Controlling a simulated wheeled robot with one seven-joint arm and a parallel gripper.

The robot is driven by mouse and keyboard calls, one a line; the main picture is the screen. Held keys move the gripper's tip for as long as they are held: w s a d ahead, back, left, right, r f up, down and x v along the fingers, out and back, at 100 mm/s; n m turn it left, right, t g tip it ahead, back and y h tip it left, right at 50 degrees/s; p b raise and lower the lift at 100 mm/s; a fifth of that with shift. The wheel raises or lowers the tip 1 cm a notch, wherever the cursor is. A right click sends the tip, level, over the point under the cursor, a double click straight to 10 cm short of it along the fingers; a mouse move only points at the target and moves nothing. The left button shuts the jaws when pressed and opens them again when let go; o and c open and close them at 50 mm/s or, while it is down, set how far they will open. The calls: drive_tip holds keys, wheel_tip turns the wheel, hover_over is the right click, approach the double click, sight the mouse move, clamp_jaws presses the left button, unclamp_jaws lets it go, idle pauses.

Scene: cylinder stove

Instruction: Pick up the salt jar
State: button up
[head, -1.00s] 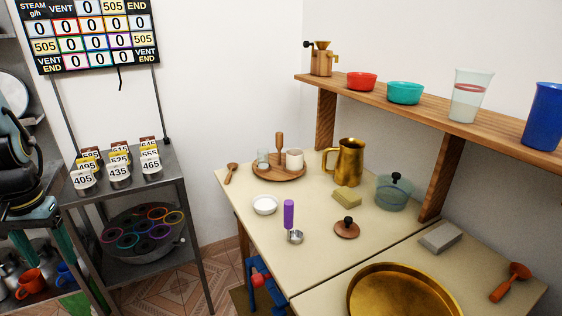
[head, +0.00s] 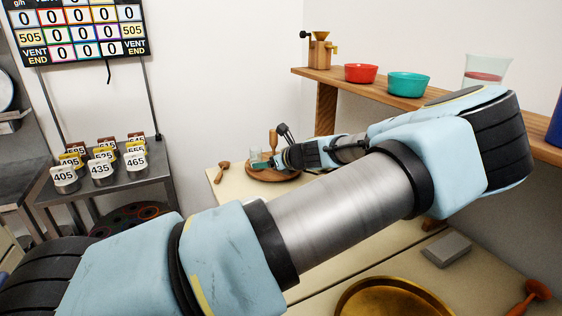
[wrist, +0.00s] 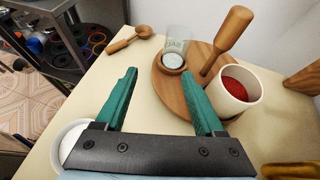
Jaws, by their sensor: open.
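A small clear glass jar with faint lettering and white contents low inside, which looks like the salt jar (wrist: 176,46), stands at the far left of a round wooden board (wrist: 168,88). In the head view the jar (head: 256,156) shows just left of my gripper. My gripper (wrist: 158,75) is open and empty, its green fingers pointing toward the board. The jar is beyond the fingertips, apart from them and slightly right of the middle of the gap. In the head view my gripper (head: 284,160) is over the board, partly hiding it.
An upright wooden handle (wrist: 228,40) and a white cup with red contents (wrist: 234,90) stand on the board, right of the jar. A wooden spoon (wrist: 130,40) lies to the left. A white bowl (wrist: 70,138) is near the gripper's left side. A shelf (head: 345,84) runs above.

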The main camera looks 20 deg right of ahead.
sight(260, 160)
drive_tip(key=shift+m+h, duration=0.3)
drive_tip(key=shift+m, duration=0.1)
drive_tip(key=w, duration=0.1)
drive_tip(key=w+f, duration=0.1)
drive_tip(key=w+d, duration=0.1)
drive_tip(key=w, duration=0.1)
drive_tip(key=shift+d+f+p, duration=0.1)
drive_tip(key=shift+f+p, duration=0.3)
drive_tip(key=x, duration=0.1)
drive_tip(key=p+x, duration=0.1)
drive_tip(key=x, duration=0.3)
drive_tip(key=shift+w+r, duration=0.1)
drive_tip(key=shift+r, duration=0.2)
drive_tip(key=shift+w+f, duration=0.2)
drive_tip(key=shift+w, duration=0.1)
drive_tip(key=c, duration=1.1)
